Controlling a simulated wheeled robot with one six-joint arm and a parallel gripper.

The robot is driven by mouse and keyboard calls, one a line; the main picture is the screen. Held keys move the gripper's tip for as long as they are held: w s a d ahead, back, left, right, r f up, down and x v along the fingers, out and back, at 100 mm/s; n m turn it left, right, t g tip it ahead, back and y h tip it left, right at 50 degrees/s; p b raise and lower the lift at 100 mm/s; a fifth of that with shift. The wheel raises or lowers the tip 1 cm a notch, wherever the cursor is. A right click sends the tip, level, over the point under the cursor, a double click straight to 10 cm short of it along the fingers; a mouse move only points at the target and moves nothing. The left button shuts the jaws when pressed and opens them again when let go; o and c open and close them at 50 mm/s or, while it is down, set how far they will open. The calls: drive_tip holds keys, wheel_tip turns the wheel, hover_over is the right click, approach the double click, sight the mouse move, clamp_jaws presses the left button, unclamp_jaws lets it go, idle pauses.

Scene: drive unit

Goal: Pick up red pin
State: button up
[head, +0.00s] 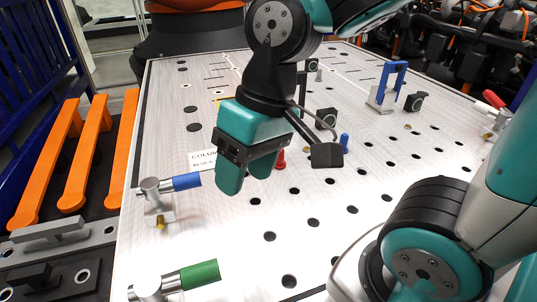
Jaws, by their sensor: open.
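The red pin (281,159) stands upright on the light perforated plate (330,215), just right of my gripper in the picture. Its upper part is hidden by my gripper and what is attached to it. My gripper (247,180) is open, its teal fingers pointing down at the left of the pin. Nothing shows between the fingers. I cannot tell how high the fingertips are above the plate.
A blue pin (344,143) stands right of the red one. Blue-handled (186,181) and green-handled (199,274) clamps line the plate's left side. A blue arch (393,76) and black blocks (414,101) stand farther back. Orange bars (88,140) lie left of the plate.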

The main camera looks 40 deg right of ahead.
drive_tip(key=w+d+m+h+p, duration=0.1)
drive_tip(key=w+d+m+h, duration=0.1)
drive_tip(key=w+d+m, duration=0.95)
drive_tip(key=m+h+p, duration=0.1)
drive_tip(key=m+h, duration=0.1)
drive_tip(key=m, duration=1.3)
hover_over(280, 162)
drive_tip(key=f+p, duration=0.1)
drive_tip(key=f, duration=0.3)
drive_tip(key=f+p, duration=0.1)
drive_tip(key=f, duration=0.3)
drive_tip(key=d+f+p, duration=0.1)
drive_tip(key=f, duration=0.2)
drive_tip(key=shift+w+f, duration=0.25)
drive_tip(key=shift+f, duration=0.15)
drive_tip(key=shift+w+a+f+p, duration=0.1)
drive_tip(key=shift+f+p, duration=0.65)
drive_tip(key=shift+f, duration=0.85)
drive_tip(key=shift+w+a+f+p, duration=0.1)
drive_tip(key=shift+f+p, duration=0.65)
drive_tip(key=shift+f, duration=0.85)
drive_tip(key=shift+c, duration=0.5)
clamp_jaws()
